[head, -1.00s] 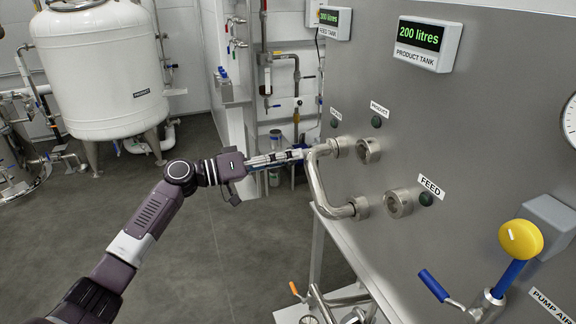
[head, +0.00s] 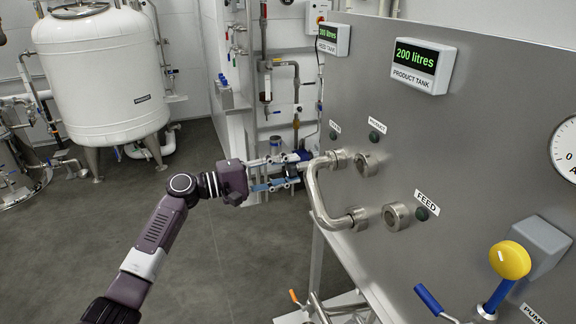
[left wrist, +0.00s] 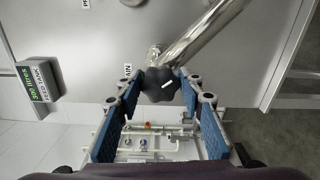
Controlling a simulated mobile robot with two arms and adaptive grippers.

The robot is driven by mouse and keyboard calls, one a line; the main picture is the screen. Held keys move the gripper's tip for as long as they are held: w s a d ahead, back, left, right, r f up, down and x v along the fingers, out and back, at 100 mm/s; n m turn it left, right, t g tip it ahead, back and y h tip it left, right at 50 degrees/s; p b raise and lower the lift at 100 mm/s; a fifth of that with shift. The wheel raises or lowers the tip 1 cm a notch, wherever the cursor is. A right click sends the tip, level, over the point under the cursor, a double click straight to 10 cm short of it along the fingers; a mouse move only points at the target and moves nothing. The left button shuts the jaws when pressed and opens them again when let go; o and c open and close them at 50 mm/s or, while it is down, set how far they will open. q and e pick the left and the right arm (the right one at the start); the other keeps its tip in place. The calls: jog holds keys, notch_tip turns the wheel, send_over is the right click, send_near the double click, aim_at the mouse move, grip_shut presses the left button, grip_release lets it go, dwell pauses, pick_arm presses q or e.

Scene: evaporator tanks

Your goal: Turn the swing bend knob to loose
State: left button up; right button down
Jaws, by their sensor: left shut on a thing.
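The swing bend (head: 318,200) is a bent steel pipe on the front of the steel panel; it also shows in the left wrist view (left wrist: 205,35). Its knob (left wrist: 158,84) is black and lobed with a white mark, seen in the left wrist view between my finger tips. My left gripper (head: 296,167) comes in from the left at the bend's upper end. In the left wrist view my left gripper (left wrist: 163,88) has its two blue-padded fingers on either side of the knob, shut on it. In the head view the fingers largely hide the knob. My right gripper is not in view.
A yellow-knobbed lever (head: 509,260) and a blue handle (head: 428,299) are lower right. A white tank (head: 98,80) stands at back left. The floor (head: 230,265) is clear.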

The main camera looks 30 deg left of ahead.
pick_arm(q)
jog(key=n+p, duration=0.2)
jog(key=n, duration=0.1)
jog(key=n+p, duration=0.1)
jog(key=shift+a+r+n, duration=0.1)
jog(key=shift+r+n, duration=0.2)
jog(key=n+p, duration=0.3)
jog(key=shift+n, duration=0.4)
jog(key=n+p, duration=0.3)
jog(key=n, duration=0.1)
jog(key=shift+w, duration=0.1)
jog(key=shift+f+n+p, duration=0.15)
jog(key=shift+n+p, duration=0.95)
jog(key=shift+n, duration=0.2)
jog(key=shift+f, duration=0.1)
jog(key=o, duration=1.2)
jog(key=shift+c, duration=0.2)
